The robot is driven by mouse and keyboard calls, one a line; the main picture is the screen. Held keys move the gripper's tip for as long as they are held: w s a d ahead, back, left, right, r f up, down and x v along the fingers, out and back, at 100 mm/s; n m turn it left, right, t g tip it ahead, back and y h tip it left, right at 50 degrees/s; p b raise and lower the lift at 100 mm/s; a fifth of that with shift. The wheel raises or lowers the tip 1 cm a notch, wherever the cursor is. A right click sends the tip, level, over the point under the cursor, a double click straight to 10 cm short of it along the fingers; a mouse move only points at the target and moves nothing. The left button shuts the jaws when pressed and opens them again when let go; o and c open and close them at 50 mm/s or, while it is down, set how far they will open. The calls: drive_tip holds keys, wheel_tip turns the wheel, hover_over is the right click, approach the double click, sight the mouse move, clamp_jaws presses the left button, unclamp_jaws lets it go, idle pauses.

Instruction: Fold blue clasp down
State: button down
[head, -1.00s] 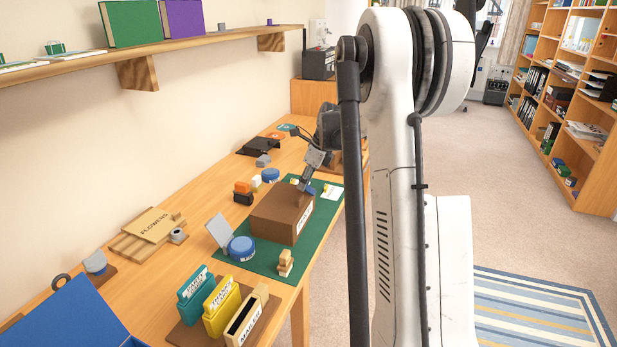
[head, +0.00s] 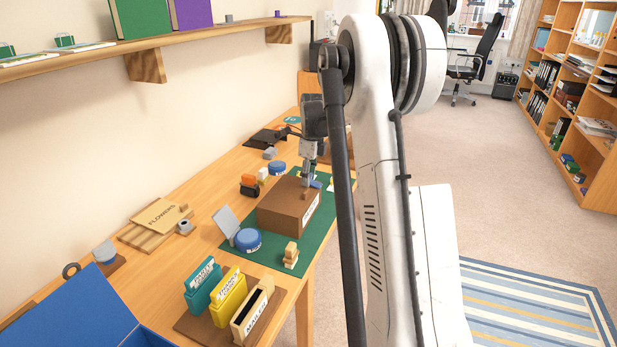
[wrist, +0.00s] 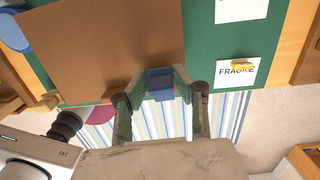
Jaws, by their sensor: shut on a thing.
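A brown box (head: 286,208) sits on a green mat (head: 308,262) on the long wooden table. The blue clasp (head: 316,184) shows at the box's right edge by my gripper (head: 309,182). In the wrist view, the clasp (wrist: 160,84) lies between my two fingertips (wrist: 160,74) at the edge of the brown box (wrist: 105,45). My gripper is shut on the clasp and points down at it in the head view. The clasp's hinge and its exact angle are hard to make out.
A blue round tin (head: 247,240), a grey upright plate (head: 226,224) and a wooden stamp (head: 290,254) stand near the box. A card marked FRAGILE (wrist: 236,72) lies on the mat. A wall shelf (head: 150,55) runs above the table.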

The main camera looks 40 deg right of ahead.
sight(311, 175)
drive_tip(key=c, duration=1.4)
unclamp_jaws()
drive_tip(key=shift+c, duration=0.2)
wheel_tip(311, 175, up, 12)
drive_tip(key=shift+s+d, duration=0.2)
drive_tip(key=shift+s, duration=0.2)
drive_tip(key=shift+c, duration=0.4)
